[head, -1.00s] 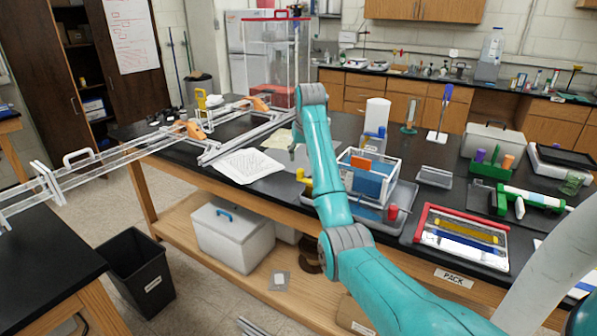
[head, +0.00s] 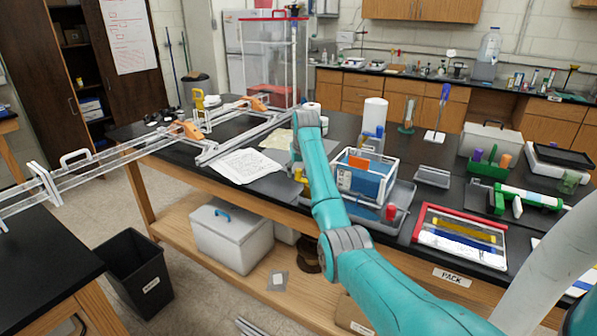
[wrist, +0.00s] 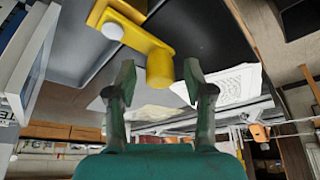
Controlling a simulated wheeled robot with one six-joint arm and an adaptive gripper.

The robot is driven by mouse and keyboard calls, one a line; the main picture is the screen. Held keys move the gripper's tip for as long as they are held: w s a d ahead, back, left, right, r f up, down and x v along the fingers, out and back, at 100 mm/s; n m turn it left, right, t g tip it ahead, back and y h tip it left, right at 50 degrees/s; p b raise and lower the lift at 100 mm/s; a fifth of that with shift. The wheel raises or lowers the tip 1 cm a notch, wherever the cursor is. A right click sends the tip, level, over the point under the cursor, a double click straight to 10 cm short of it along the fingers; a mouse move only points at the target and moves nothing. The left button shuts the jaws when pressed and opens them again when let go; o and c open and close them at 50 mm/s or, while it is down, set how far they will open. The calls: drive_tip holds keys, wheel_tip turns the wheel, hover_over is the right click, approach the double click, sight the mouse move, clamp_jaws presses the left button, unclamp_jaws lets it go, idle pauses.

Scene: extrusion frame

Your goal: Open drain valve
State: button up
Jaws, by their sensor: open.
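A yellow valve-like fitting (wrist: 140,35) with a flat lever and a rounded yellow end shows in the wrist view, near the grey tray. I take it for the drain valve. My gripper (wrist: 160,85) is open, its two fingers apart. The rounded yellow end shows between and just beyond the fingertips; I see no grip on it. In the head view only a bit of yellow (head: 305,190) shows left of my arm, by the tray with the clear-walled blue box (head: 366,180). My gripper is hidden behind my arm there.
The clear-walled box stands close to the fitting, with a red knob (head: 391,211) at the tray's front. Papers (head: 246,166) and a metal rail frame (head: 235,140) lie to the left. A red-edged rack (head: 462,236) sits to the right.

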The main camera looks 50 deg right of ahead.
drive_tip(key=shift+f, duration=0.1)
clamp_jaws()
